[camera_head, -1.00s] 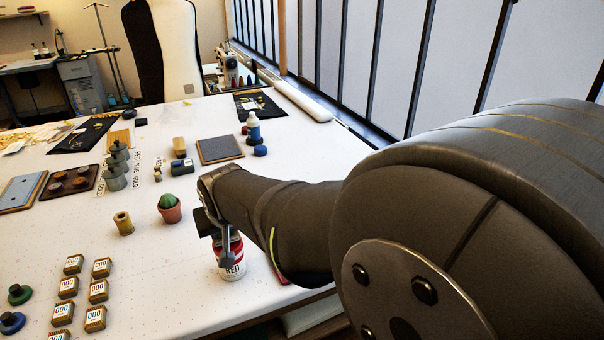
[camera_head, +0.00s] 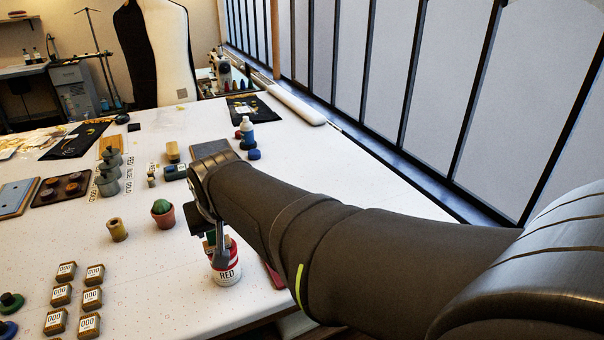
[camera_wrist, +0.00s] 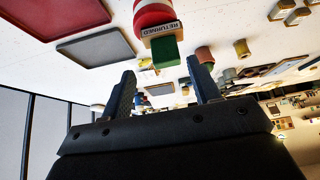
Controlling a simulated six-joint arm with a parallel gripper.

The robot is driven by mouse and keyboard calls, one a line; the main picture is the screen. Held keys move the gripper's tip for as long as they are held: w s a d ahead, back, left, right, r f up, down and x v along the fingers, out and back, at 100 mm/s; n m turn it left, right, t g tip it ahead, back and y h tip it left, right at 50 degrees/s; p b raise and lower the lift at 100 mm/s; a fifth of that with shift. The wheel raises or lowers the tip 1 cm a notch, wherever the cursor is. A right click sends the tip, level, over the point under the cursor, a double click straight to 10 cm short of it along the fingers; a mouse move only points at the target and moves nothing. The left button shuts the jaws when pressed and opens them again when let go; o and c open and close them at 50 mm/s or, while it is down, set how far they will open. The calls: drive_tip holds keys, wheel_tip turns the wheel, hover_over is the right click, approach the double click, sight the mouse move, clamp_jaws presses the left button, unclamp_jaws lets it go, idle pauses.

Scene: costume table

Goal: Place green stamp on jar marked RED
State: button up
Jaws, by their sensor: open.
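The jar marked RED (camera_head: 227,273) stands upright near the table's front edge, white label on a red body. In the wrist view its red and white side (camera_wrist: 154,12) shows at the top. A stamp with a green block (camera_wrist: 165,50) and a wooden part lettered RETURNED is against the jar's top end and appears to rest on it. My gripper (camera_wrist: 161,66) is open, its two fingers apart with the green block just beyond their tips. In the head view my gripper (camera_head: 217,247) is right over the jar and hides most of the stamp.
Several small blocks marked 000 (camera_head: 61,294) lie front left. Grey lidded pots (camera_head: 108,181) stand farther back. A dark red flat pad (camera_head: 275,274) lies right of the jar.

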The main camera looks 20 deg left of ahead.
drive_tip(key=v, duration=0.6)
drive_tip(key=shift+r, duration=0.25)
drive_tip(key=x, duration=1.2)
drive_tip(key=shift+s+d+f, duration=0.1)
drive_tip(key=shift+f, duration=0.1)
drive_tip(key=shift+r, duration=1.05)
